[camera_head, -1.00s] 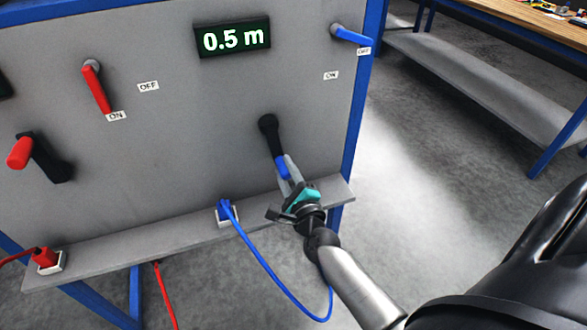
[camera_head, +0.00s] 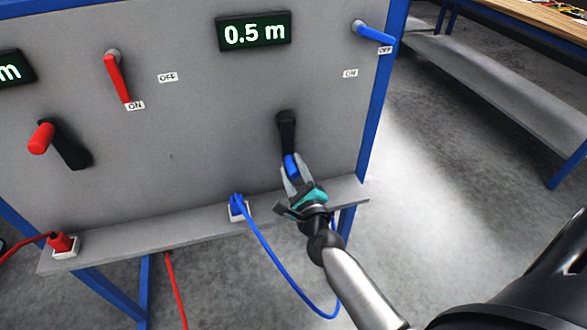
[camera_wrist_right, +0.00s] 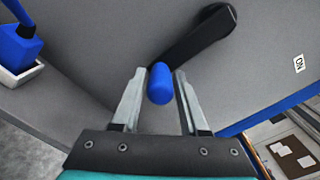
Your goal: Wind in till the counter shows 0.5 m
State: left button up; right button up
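The counter (camera_head: 254,31) above the blue-handled crank reads 0.5 m in the head view. The crank's black arm (camera_head: 286,135) hangs nearly straight down from its hub on the grey panel. Its blue handle (camera_head: 291,166) is at the lower end. My right gripper (camera_head: 297,168) is at that handle. In the right wrist view the blue handle (camera_wrist_right: 160,84) is between the two fingers (camera_wrist_right: 160,78), with narrow gaps at its sides, so the gripper looks open around it. The black crank arm (camera_wrist_right: 200,35) extends up and right. My left gripper is not in view.
A blue lever (camera_head: 373,33) is by the OFF label at the panel's right. A red lever (camera_head: 117,76) points to ON. A red-handled crank (camera_head: 62,145) is at left. A blue cable (camera_head: 268,262) hangs from the ledge (camera_head: 150,240) beside my gripper. A workbench stands at right.

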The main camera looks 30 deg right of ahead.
jog(key=shift+o, duration=1.4)
jog(key=v, duration=1.5)
jog(key=shift+s+a, duration=0.1)
jog(key=s+a+f+n+g+y, duration=0.2)
jog(key=f+n, duration=0.3)
jog(key=f, duration=0.3)
jog(key=s+a+f+n+g+y, duration=0.1)
jog(key=s+a+f+n+g, duration=0.15)
jog(key=f+n, duration=0.5)
jog(key=s+a+f+n+g+y, duration=0.2)
jog(key=f+n, duration=0.2)
jog(key=f, duration=0.5)
jog(key=s+d+f+n+g, duration=0.1)
jog(key=s+f+n+g, duration=0.4)
jog(key=s+f+n, duration=0.3)
jog(key=s+d+f+n+g+h, duration=0.1)
jog(key=s+f+n+g, duration=0.4)
jog(key=s, duration=0.9)
notch_tip(320, 180, down, 4)
jog(key=n, duration=0.2)
jog(key=shift+s+d+n, duration=0.2)
jog(key=shift+s+n, duration=0.15)
jog(key=shift+s, duration=0.05)
jog(key=shift+r, duration=0.15)
